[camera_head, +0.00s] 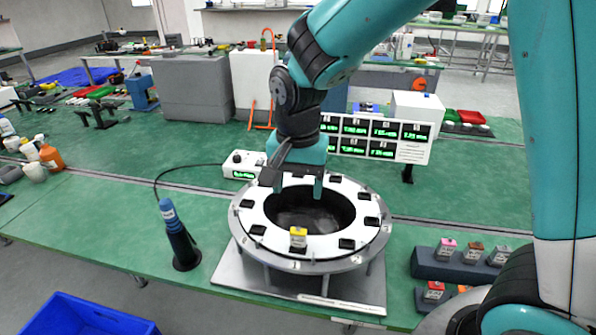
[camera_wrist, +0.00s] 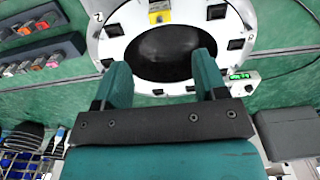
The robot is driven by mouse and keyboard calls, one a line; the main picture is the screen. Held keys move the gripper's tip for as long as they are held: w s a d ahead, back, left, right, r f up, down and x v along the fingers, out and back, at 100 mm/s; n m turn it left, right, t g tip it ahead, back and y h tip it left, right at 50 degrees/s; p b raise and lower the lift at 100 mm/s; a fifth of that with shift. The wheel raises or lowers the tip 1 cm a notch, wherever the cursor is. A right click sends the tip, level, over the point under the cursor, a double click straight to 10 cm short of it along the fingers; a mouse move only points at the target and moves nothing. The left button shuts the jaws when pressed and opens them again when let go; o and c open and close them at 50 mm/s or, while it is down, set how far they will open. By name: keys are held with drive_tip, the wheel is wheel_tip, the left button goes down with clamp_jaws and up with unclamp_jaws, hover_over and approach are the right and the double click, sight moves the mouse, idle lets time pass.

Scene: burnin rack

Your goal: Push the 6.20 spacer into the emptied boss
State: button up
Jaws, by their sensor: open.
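A white ring fixture (camera_head: 242,222) with several black bosses around its rim stands on a grey plate. A yellow-topped spacer (camera_head: 298,237) stands at the front boss of the ring; it also shows in the wrist view (camera_wrist: 159,16). The other bosses in view, such as the front-right boss (camera_head: 346,243), look black with no block on them. I cannot read which spacer is marked 6.20. My gripper (camera_head: 297,188) is open and empty, pointing down over the ring's dark central opening, behind the yellow spacer. Its two teal fingers stand apart in the wrist view (camera_wrist: 162,75).
A blue cabled tool (camera_head: 176,235) stands left of the ring. A panel of green readouts (camera_head: 412,152) stands behind. Green bench left of the tool is clear.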

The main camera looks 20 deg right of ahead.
sight(298, 228)
drive_tip(key=shift+r, duration=1.75)
drive_tip(key=shift+w+p, duration=0.1)
drive_tip(key=shift+p, duration=0.4)
drive_tip(key=c, duration=0.7)
drive_tip(key=shift+w+f+m+p, duration=0.15)
drive_tip(key=shift+f+m+p, duration=0.1)
drive_tip(key=shift+m+p, duration=0.5)
drive_tip(key=c, duration=0.4)
wheel_tip(298, 228, down, 5)
drive_tip(key=m+p, duration=0.5)
drive_tip(key=p, duration=0.3)
clamp_jaws()
drive_tip(key=shift+s+f+m, duration=0.2)
drive_tip(key=shift+f+m, duration=0.25)
drive_tip(key=shift+f, duration=0.15)
wheel_tip(298, 228, down, 6)
drive_tip(key=b, duration=0.4)
